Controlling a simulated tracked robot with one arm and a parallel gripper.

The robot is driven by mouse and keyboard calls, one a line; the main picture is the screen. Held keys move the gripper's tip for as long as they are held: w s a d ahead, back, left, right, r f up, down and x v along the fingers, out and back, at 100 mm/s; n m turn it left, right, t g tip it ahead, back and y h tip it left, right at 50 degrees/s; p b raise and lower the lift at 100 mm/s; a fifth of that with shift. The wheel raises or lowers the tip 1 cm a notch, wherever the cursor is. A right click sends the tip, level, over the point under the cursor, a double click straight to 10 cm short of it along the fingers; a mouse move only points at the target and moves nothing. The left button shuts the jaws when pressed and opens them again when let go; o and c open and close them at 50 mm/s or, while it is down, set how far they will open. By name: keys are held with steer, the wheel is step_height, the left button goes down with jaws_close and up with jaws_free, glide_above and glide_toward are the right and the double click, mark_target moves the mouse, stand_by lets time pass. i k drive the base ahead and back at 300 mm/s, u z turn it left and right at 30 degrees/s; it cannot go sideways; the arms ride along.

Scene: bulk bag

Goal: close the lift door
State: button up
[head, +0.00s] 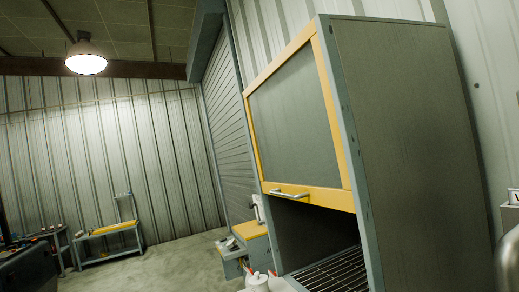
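The lift door (298,115) is a grey panel in a yellow frame on the front of a tall grey cabinet (405,150). It stands raised, covering the upper part of the front. A silver bar handle (289,193) sits on its lower yellow rail. Below the rail the opening is uncovered and shows a dark interior with a slatted grate (330,274) at the bottom. My gripper's fingers do not show in the head view, so whether it is open or shut is hidden. A rounded metal piece at the lower right edge is too cropped to identify.
White containers with red tips (258,281) stand just left of the opening. A grey and yellow bench (250,240) is behind them. A roller shutter (227,130) and another bench (108,238) are farther back. Concrete floor (165,268) lies clear at lower left.

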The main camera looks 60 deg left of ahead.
mark_target(338, 199)
steer(key=u, duration=1.4)
steer(key=k, duration=0.6)
steer(key=u, duration=0.35)
steer(key=i, duration=0.85)
steer(key=u, duration=0.35)
steer(key=i, duration=1.7)
steer(key=z, duration=0.65)
